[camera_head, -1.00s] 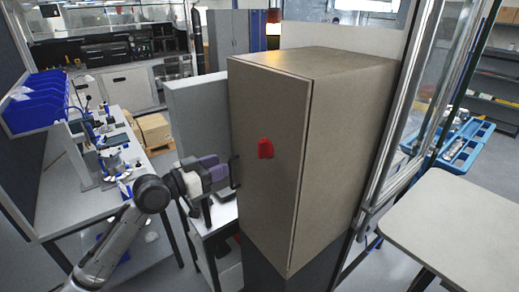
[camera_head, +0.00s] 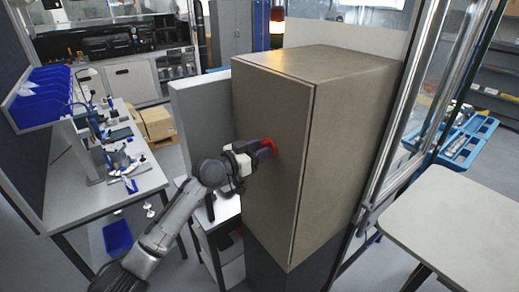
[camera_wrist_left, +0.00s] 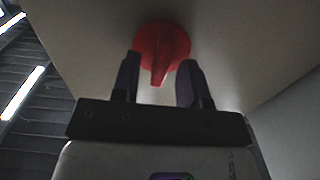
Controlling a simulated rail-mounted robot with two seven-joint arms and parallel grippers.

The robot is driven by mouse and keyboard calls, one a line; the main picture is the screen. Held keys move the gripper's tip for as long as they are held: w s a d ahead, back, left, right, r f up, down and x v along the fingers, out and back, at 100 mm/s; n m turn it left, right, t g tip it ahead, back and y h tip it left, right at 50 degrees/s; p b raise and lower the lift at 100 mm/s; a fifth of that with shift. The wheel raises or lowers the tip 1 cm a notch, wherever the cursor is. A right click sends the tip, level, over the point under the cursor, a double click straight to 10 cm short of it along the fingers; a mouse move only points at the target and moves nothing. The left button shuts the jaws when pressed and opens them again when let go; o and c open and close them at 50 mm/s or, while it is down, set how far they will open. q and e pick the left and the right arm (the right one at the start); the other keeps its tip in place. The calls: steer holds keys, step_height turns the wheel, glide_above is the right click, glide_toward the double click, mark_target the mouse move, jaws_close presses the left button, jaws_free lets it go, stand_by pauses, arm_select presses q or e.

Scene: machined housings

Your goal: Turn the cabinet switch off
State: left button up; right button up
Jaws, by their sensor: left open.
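The cabinet (camera_head: 345,150) is a tall beige box with a closed front door (camera_head: 270,200). Its red switch (camera_head: 271,146) sits on the door and is mostly hidden behind my left gripper in the head view. In the left wrist view the switch (camera_wrist_left: 161,48) shows a round base with a raised handle pointing toward the gripper. My left gripper (camera_head: 266,150) is at the switch. In the left wrist view its open fingers (camera_wrist_left: 157,82) stand on either side of the handle's end, with a gap on both sides. My right gripper is not in view.
A workbench (camera_head: 85,205) with tools and blue bins (camera_head: 40,95) stands at the left. A small white table (camera_head: 215,212) is beside the cabinet. A beige table (camera_head: 455,225) and a blue tool case (camera_head: 465,142) are at the right.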

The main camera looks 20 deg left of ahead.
arm_select(q)
steer(key=shift+c, duration=1.3)
jaws_close()
steer(key=n+p, duration=0.2)
steer(key=n, duration=0.4)
steer(key=n+p, duration=0.3)
steer(key=n, duration=0.3)
steer(key=n+p, duration=0.2)
steer(key=n, duration=0.3)
steer(key=shift+w+a+f+n, duration=0.2)
steer(key=shift+f+n, duration=0.05)
steer(key=shift+n, duration=0.15)
